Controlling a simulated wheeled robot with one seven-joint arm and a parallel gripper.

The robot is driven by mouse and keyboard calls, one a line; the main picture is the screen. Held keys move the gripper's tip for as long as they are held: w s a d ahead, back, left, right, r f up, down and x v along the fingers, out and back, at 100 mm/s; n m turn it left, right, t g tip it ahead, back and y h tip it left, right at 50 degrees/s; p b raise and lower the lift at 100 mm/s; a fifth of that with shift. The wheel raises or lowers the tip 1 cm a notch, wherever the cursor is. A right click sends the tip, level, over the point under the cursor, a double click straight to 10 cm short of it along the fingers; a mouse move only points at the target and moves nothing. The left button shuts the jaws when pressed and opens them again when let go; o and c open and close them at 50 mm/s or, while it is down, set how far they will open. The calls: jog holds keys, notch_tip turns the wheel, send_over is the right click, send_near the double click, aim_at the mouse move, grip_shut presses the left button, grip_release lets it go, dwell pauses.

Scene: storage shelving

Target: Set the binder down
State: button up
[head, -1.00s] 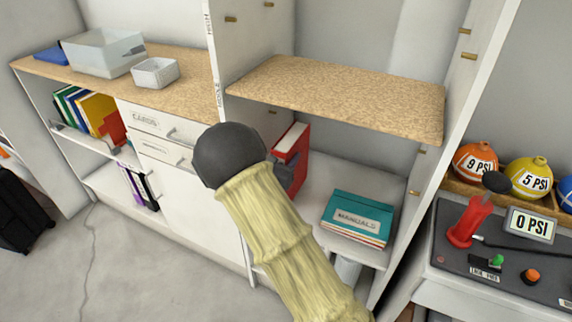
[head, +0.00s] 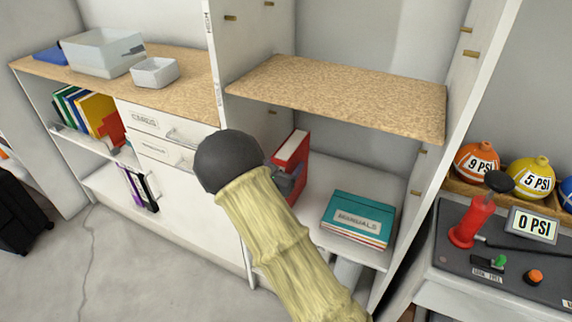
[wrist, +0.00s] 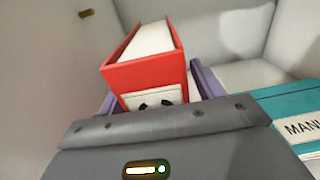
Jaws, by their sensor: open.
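The red binder (head: 291,152) stands about upright in the lower compartment, close to the divider, its white page edges facing up. In the wrist view the binder (wrist: 146,75) is straight ahead, with a white label low on its spine. My gripper (wrist: 156,90) is open, with one purple-grey finger on each side of the binder. I cannot tell whether either finger still touches it. In the head view my arm hides most of my gripper (head: 286,184) and the binder's base, so its contact with the white shelf (head: 325,176) is hidden.
A teal stack labelled MANUALS (head: 357,218) lies to the binder's right, with bare shelf between. A speckled board (head: 340,95) is above. The divider wall (wrist: 55,60) is close on the left. A console (head: 500,250) stands at the far right.

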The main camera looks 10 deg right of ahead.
jog(key=p+v, duration=0.1)
jog(key=v, duration=1.1)
jog(key=shift+r, duration=0.1)
jog(key=s+d+f+m+g, duration=0.1)
jog(key=s+d+m+g, duration=1.2)
jog(key=s+d, duration=0.1)
jog(key=s+a+r+m+y, duration=0.1)
jog(key=s+a+m+y, duration=0.1)
jog(key=m+y, duration=0.3)
jog(key=s+a+r+m+t+y, duration=0.1)
jog(key=s+m+y, duration=0.3)
jog(key=m, duration=0.6)
jog(key=shift+a+r+m+y, duration=0.4)
jog(key=shift+a+r+y, duration=0.15)
jog(key=shift+r+y, duration=0.25)
